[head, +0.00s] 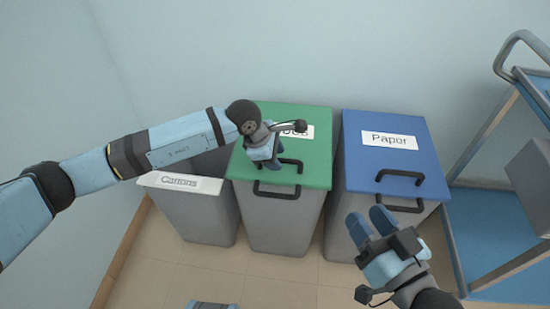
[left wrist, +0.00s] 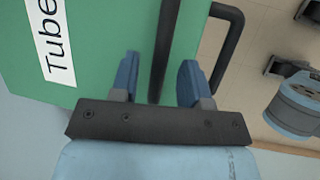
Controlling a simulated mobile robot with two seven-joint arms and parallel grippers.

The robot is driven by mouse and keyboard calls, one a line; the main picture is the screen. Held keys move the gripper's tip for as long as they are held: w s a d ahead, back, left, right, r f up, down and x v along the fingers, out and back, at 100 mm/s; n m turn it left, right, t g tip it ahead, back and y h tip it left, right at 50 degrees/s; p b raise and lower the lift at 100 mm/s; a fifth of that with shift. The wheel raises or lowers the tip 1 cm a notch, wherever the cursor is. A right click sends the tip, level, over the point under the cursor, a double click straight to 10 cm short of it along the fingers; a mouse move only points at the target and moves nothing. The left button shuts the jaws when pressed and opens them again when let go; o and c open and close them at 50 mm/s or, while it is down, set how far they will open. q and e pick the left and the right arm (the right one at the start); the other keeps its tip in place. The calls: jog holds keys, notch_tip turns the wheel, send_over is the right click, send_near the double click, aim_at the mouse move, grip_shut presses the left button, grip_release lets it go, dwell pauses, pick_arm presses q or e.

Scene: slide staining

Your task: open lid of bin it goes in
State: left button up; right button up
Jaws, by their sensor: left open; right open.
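The green-lidded bin (head: 315,170) has a label partly hidden by my left arm; in the left wrist view its label (left wrist: 57,55) reads "Tube" with the end cut off. The green lid lies flat and shut. My left gripper (head: 276,167) is open above the lid, pointing down at its black handles. In the left wrist view, a black handle bar (left wrist: 167,40) runs between the open fingers (left wrist: 159,80), not clasped. A second black handle (left wrist: 232,40) is to its right. My right gripper (head: 371,222) is open and empty in front of the blue bin.
The blue-lidded bin (head: 385,160), labelled "Paper", stands shut at right with black handles. The grey bin labelled "Cartons" (head: 205,215) stands at left, partly hidden by my left arm. A blue trolley (head: 510,235) stands far right.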

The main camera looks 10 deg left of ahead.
pick_arm(q)
jog(key=shift+f, duration=0.1)
grip_shut()
jog(key=w+r+g+p, duration=0.2)
jog(key=w+r, duration=0.3)
jog(key=r, duration=0.3)
jog(key=w+r+n+g+p, duration=0.1)
jog(key=w+r+g+p, duration=0.2)
jog(key=r, duration=0.5)
jog(key=shift+w+r+p, duration=0.4)
jog(key=shift+w+p, duration=0.25)
jog(key=shift+w, duration=0.3)
pick_arm(e)
jog(key=shift+m+t+h, duration=0.4)
jog(key=shift+t+h, duration=0.1)
jog(key=shift+t, duration=0.2)
jog(key=shift+d+r, duration=0.25)
jog(key=shift+r, duration=0.4)
jog(key=shift+d+r, duration=0.2)
jog(key=shift+r, duration=0.5)
jog(key=shift+d+r, duration=0.25)
jog(key=shift+r, duration=0.4)
